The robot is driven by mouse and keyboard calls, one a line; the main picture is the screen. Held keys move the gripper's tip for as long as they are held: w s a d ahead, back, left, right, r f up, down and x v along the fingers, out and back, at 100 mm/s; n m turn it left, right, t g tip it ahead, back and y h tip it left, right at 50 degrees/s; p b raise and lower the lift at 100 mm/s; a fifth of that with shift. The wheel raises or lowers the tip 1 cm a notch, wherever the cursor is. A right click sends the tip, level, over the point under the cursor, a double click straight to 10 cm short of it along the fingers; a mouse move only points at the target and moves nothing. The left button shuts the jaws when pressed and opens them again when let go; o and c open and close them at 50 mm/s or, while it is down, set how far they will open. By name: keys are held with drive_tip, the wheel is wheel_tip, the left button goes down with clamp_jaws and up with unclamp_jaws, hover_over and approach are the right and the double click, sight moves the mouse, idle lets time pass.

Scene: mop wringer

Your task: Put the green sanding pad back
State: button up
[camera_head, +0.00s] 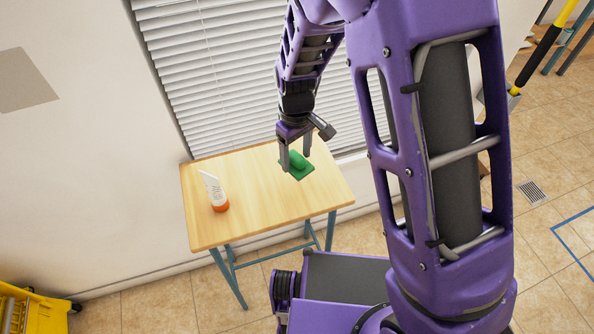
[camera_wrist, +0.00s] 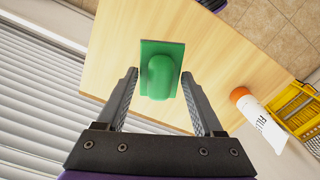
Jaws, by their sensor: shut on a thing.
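The green sanding pad (camera_head: 300,172) has a flat rectangular base and a rounded grip on top. It is at the table's back right side in the head view, and I cannot tell whether it rests on the top or is just above it. My gripper (camera_head: 296,160) points down from above and is shut on the pad. In the wrist view the pad (camera_wrist: 161,55) lies between the two fingertips (camera_wrist: 159,77), its base reaching past them.
The wooden table (camera_head: 240,220) has blue-grey legs. A white tube with an orange cap (camera_head: 215,193) stands on its left part. The table's middle and front are clear. Window blinds (camera_head: 220,75) hang behind it. A yellow mop bucket (camera_head: 35,312) is at the lower left.

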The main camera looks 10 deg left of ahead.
sight(296, 155)
wheel_tip(296, 155, down, 7)
drive_tip(key=o, duration=1.5)
drive_tip(key=shift+c, duration=0.2)
wheel_tip(296, 155, up, 12)
drive_tip(key=shift+r+p, duration=0.1)
drive_tip(key=shift+p, duration=0.25)
